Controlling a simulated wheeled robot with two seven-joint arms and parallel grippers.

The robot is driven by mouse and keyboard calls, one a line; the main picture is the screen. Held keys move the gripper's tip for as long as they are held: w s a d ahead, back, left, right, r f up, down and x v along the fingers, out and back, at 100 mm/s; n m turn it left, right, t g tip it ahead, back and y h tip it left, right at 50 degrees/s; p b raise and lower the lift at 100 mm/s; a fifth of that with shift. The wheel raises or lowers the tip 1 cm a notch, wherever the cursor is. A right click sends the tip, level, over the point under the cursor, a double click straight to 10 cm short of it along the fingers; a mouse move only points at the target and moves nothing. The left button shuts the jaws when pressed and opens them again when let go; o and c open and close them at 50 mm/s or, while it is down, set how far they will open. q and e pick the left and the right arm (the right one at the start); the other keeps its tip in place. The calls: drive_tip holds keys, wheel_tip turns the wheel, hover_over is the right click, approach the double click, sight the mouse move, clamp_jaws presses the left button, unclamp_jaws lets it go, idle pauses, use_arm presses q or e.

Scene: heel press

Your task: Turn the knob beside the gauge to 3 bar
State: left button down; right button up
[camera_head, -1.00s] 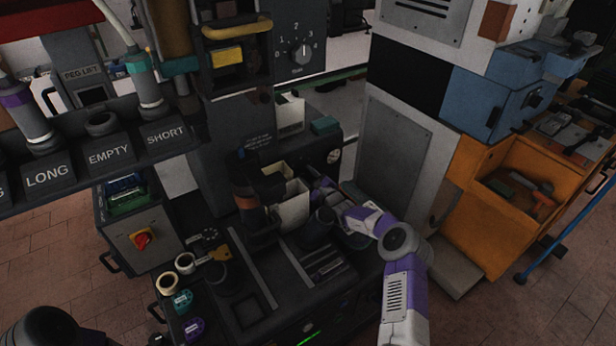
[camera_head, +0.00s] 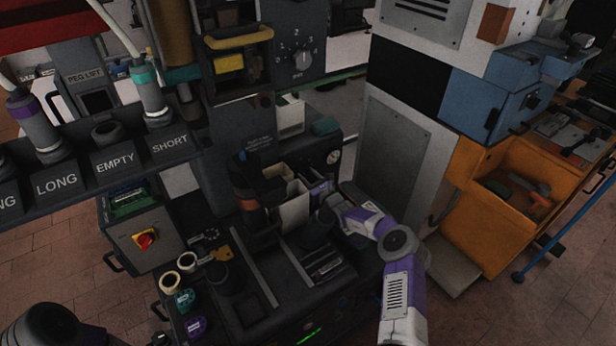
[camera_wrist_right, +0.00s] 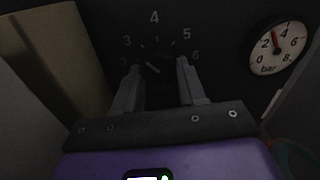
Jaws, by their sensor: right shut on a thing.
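The dark knob (camera_wrist_right: 153,70) on the black panel sits between the fingers of my right gripper (camera_wrist_right: 158,75), which is shut on it. A short white mark shows on the knob, slanting toward the upper left. Scale numbers from 2 to 6 ring it, partly hidden by the fingers. The round white gauge (camera_wrist_right: 278,46) is right of the knob; its red needle points between 2 and 4, close to 3 bar. The gauge also shows in the head view (camera_head: 334,157). There my right gripper (camera_head: 318,190) reaches behind the white bins; its fingertips and this knob are hidden. My left gripper is out of view.
Two white bins (camera_head: 294,213) stand close left of my right gripper. A tan panel (camera_wrist_right: 62,60) is left of the fingers in the wrist view. Another numbered knob (camera_head: 302,59) is on the upper panel. A grey cabinet (camera_head: 392,150) stands to the right.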

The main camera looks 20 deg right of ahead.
drive_tip(key=shift+f+m, duration=0.1)
drive_tip(key=shift+m, duration=0.2)
drive_tip(key=o, duration=1.1)
drive_tip(key=shift+c, duration=0.2)
drive_tip(key=shift+s+d+p, duration=0.1)
drive_tip(key=shift+s+p, duration=0.3)
drive_tip(key=shift+s, duration=0.1)
drive_tip(key=s, duration=0.1)
drive_tip(key=s+p, duration=0.1)
drive_tip(key=s, duration=0.1)
drive_tip(key=s+p, duration=0.1)
drive_tip(key=s, duration=0.1)
drive_tip(key=shift+s+d, duration=0.2)
drive_tip(key=shift+d, duration=0.15)
drive_tip(key=shift+s+d+p, duration=0.1)
drive_tip(key=shift+s+p, duration=0.25)
drive_tip(key=shift+s, duration=0.25)
